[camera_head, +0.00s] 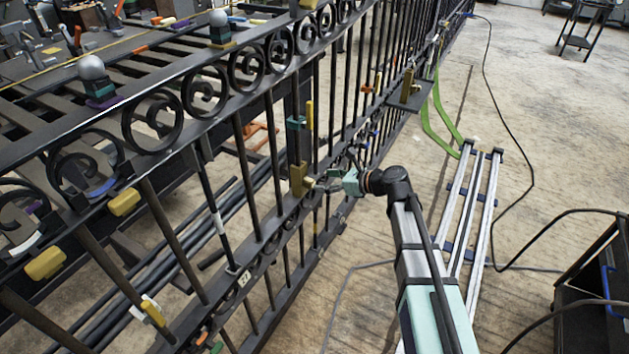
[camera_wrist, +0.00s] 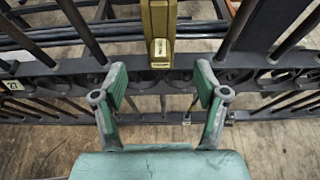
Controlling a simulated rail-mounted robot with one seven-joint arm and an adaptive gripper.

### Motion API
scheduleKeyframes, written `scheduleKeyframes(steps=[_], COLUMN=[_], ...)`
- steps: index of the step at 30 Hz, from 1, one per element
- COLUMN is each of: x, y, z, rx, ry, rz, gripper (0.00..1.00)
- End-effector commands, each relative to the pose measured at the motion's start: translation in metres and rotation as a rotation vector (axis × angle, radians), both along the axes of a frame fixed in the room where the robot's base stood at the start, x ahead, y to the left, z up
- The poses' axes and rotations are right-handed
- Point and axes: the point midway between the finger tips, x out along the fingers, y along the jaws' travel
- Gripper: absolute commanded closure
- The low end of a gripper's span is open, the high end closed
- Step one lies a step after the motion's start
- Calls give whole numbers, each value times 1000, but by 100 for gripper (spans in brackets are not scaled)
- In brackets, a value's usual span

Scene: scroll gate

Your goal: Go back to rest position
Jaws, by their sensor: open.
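My gripper (camera_wrist: 160,85) is open, with its two green-padded fingers spread apart and nothing between them in the wrist view. In the head view my gripper (camera_head: 328,184) is at the end of my arm, close to the black scroll gate (camera_head: 262,225). A brass-coloured block (camera_wrist: 160,30) on the gate is just beyond the fingertips in the wrist view, apart from them. It also shows in the head view (camera_head: 299,180), left of my gripper. Small gripper details in the head view are hard to make out.
Yellow blocks (camera_head: 45,264) and other coloured pieces sit along the gate. A metal rail (camera_head: 470,215) runs over the floor at right, with green strips (camera_head: 432,125) beyond it. A black cable (camera_head: 487,70) crosses the floor, and a dark case (camera_head: 595,290) stands at lower right.

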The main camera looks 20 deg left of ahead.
Motion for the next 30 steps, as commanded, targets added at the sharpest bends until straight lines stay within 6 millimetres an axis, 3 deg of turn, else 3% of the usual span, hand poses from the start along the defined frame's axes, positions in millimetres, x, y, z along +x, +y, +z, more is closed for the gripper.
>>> scheduleKeyframes(steps=[6,20,26,30], x=[-3,-3,-7,-21], y=[-15,-15,-16,-23], z=[6,6,3,-11], rx=[0,-1,-39,-136], ry=[1,-7,-134,-301], rz=[0,3,78,206], gripper=[28,28,28,28])
